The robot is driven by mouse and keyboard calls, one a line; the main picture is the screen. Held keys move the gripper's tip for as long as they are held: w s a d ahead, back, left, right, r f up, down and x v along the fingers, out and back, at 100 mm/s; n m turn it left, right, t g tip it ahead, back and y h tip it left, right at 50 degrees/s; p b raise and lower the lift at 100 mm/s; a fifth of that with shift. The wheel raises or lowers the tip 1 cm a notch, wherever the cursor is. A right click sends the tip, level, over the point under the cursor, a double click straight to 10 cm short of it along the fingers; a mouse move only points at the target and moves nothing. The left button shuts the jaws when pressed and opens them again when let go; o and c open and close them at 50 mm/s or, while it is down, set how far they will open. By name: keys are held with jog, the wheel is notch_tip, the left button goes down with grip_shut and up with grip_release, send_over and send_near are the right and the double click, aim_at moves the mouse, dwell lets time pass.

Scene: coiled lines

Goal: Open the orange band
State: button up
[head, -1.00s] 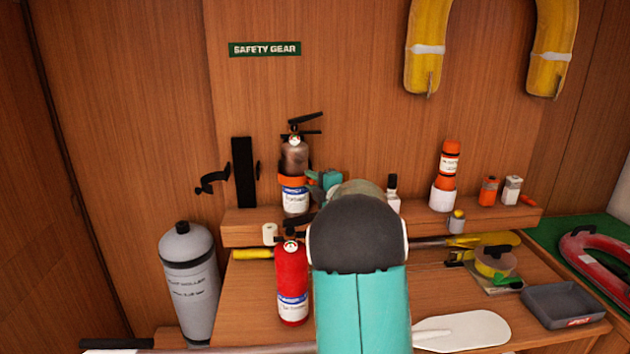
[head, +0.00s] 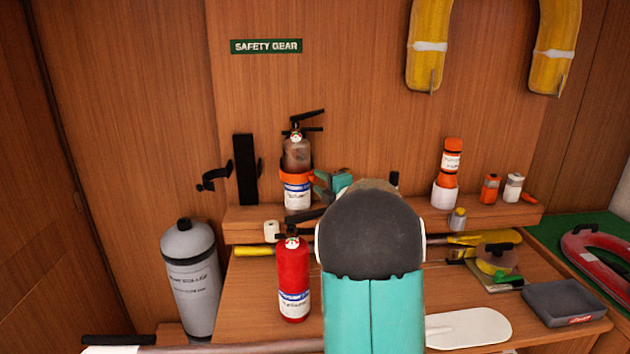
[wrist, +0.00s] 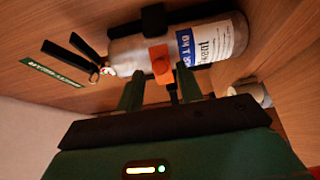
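The orange band (head: 296,177) goes around a brownish-grey extinguisher (head: 297,153) standing upright against the back panel on the shelf. In the wrist view the extinguisher (wrist: 213,40) lies across the picture, and the band's orange front piece (wrist: 159,58) faces me. My gripper (head: 319,185) is at the band's right side in the head view, partly hidden by my own arm. In the wrist view my gripper (wrist: 158,71) is open, with its two green fingers apart on either side of the orange piece. I cannot tell whether they touch it.
A red extinguisher (head: 292,282) stands in front, below the shelf. An empty black bracket (head: 245,170) is on the panel to the left. An orange bottle (head: 451,172) stands right on the shelf (head: 380,223). A grey cylinder (head: 190,280) stands at left.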

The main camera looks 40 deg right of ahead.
jog(key=s, duration=1)
jog(key=shift+a, duration=0.4)
